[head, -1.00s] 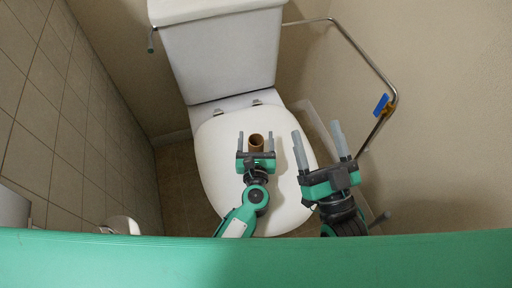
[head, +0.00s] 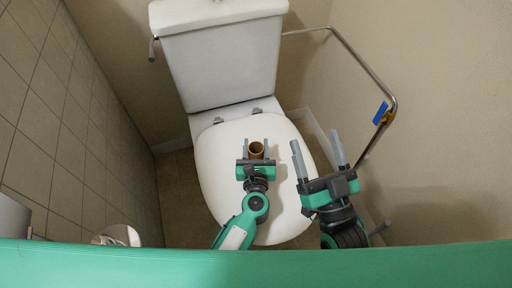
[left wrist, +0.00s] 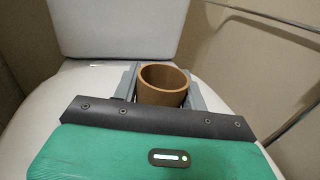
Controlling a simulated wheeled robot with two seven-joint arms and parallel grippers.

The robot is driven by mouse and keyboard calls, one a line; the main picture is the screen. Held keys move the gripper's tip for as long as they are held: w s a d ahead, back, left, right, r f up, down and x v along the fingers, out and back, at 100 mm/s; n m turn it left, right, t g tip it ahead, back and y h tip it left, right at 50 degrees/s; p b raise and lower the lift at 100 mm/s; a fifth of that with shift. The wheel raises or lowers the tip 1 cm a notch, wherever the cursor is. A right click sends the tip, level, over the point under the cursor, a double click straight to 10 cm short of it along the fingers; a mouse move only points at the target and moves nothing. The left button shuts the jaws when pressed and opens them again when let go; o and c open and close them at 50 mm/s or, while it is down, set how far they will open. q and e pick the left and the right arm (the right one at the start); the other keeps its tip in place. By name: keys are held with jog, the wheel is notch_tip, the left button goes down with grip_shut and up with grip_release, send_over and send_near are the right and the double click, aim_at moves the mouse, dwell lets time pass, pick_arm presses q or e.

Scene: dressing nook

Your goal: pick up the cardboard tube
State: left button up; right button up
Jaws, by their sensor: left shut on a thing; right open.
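The cardboard tube (head: 256,150) is a short brown open cylinder. It is upright over the closed white toilet lid (head: 222,190); whether its base touches the lid is hidden. My left gripper (head: 257,150) is shut on the tube, one grey finger on each side. In the left wrist view the tube (left wrist: 163,84) sits between the fingers, its hollow top showing and its lower part hidden behind the gripper body. My right gripper (head: 318,152) is open and empty, above the right edge of the lid.
The toilet tank (head: 222,62) stands behind the lid. A metal grab rail (head: 362,62) with a blue tag (head: 380,112) runs along the right wall. A tiled wall (head: 50,120) is at left. A white round object (head: 122,235) is at lower left.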

jog(key=s+a+f+g+h+p, duration=0.15)
jog(key=s+f+g+p, duration=0.25)
jog(key=f+g, duration=0.8)
jog(key=s+d+f+g+h+p, duration=0.2)
jog(key=s+d+g+h+p, duration=0.1)
jog(key=d, duration=0.4)
jog(key=shift+s+d+f+g+h+p, duration=0.15)
jog(key=shift+s+g+h+p, duration=0.2)
jog(key=shift+s+g+p, duration=0.25)
